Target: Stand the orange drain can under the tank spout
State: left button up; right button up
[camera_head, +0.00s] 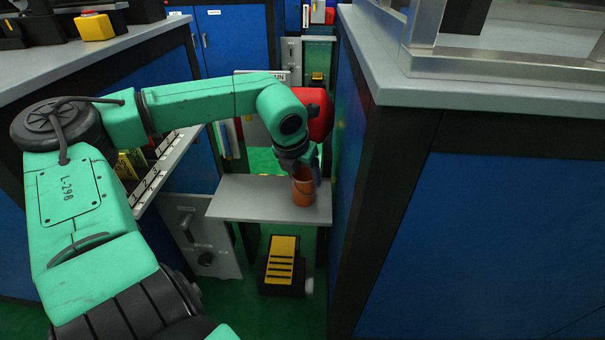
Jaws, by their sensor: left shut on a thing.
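The orange drain can (303,190) is upright over the right part of a small grey shelf (245,200). My left gripper (297,168) reaches down from above and is shut on the can near its rim. I cannot tell whether the can's base touches the shelf. A red rounded body (320,112), which looks like the tank, shows behind my left wrist. My arm hides part of it, and I cannot make out its spout. My right gripper is not in view.
A blue cabinet with a grey top (470,95) stands close on the right of the shelf. Another bench (80,55) is at the left. A black and yellow step-like object (282,262) sits on the green floor below. The shelf's left part is clear.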

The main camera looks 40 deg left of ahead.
pick_arm(q)
jog(key=shift+d+r, duration=0.1)
jog(key=shift+d, duration=0.1)
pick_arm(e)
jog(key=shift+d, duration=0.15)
pick_arm(q)
jog(key=o, duration=1.4)
jog(key=shift+c, duration=0.2)
jog(key=shift+r, duration=0.25)
jog(key=p+v, duration=0.2)
jog(key=v, duration=0.9)
jog(key=shift+s+r+p, duration=0.2)
jog(key=shift+r+p, duration=0.1)
jog(key=shift+p, duration=0.1)
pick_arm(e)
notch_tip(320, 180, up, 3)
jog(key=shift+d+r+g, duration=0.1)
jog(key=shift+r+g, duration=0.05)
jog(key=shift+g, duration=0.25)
